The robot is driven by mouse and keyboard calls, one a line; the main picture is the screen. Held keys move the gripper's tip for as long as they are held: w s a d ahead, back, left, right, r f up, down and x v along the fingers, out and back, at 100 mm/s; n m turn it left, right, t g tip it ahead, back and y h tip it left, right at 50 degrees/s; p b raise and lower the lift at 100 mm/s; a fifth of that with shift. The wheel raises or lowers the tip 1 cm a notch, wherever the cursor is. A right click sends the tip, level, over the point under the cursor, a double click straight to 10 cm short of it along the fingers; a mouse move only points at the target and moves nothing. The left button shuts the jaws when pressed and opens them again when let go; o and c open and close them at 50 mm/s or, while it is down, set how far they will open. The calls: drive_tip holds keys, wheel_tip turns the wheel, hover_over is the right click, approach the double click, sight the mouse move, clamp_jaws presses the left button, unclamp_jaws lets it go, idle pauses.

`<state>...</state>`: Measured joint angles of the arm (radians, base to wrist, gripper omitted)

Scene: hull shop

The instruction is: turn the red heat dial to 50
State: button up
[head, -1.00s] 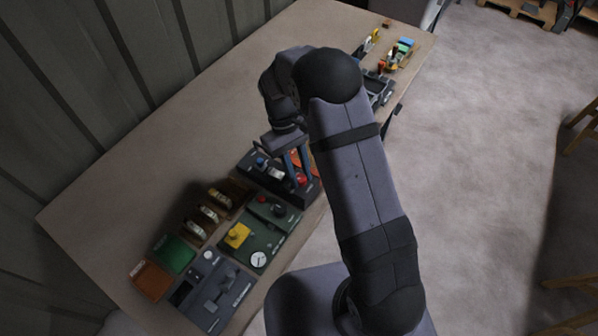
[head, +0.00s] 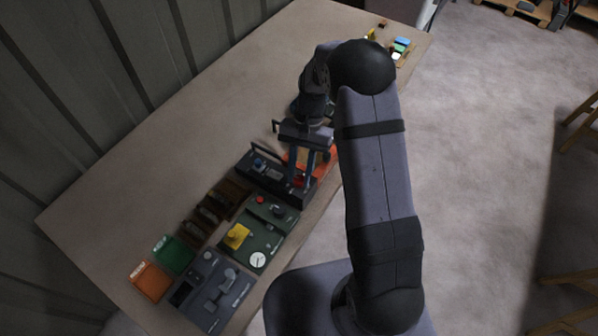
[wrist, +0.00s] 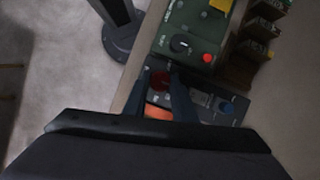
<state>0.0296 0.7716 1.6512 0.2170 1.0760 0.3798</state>
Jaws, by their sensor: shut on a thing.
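The red heat dial (head: 299,182) sits at the near right end of a dark control panel (head: 247,173). My gripper (head: 297,186) reaches down from above, with its two fingers around the dial. In the wrist view the red dial (wrist: 158,80) shows between the fingertips (wrist: 160,82), and my gripper is shut on it. The fingers hide part of the dial. Its pointer and the scale numbers are too small to read. A blue knob (wrist: 227,107) is on the same panel, clear of the fingers.
A green panel (head: 277,233) with a black knob, red button and yellow block stands beside the dark panel.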

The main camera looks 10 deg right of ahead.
drive_tip(key=m, duration=0.2)
drive_tip(key=m+t+y, duration=0.1)
drive_tip(key=m, duration=0.1)
drive_tip(key=shift+d+r+m, duration=0.1)
drive_tip(key=shift+d+m, duration=0.1)
drive_tip(key=shift+m, duration=0.2)
drive_tip(key=shift+s+m+t+y+p, duration=0.1)
drive_tip(key=shift+m+t+y+p, duration=0.25)
drive_tip(key=shift+m, duration=0.6)
drive_tip(key=shift+m+t+y+p, duration=0.1)
drive_tip(key=shift+m+t, duration=0.45)
drive_tip(key=shift+m, duration=0.4)
drive_tip(key=o, duration=1)
drive_tip(key=shift+o, duration=0.2)
drive_tip(key=b+v, duration=0.2)
drive_tip(key=v, duration=0.5)
drive_tip(key=shift+d+r, duration=0.1)
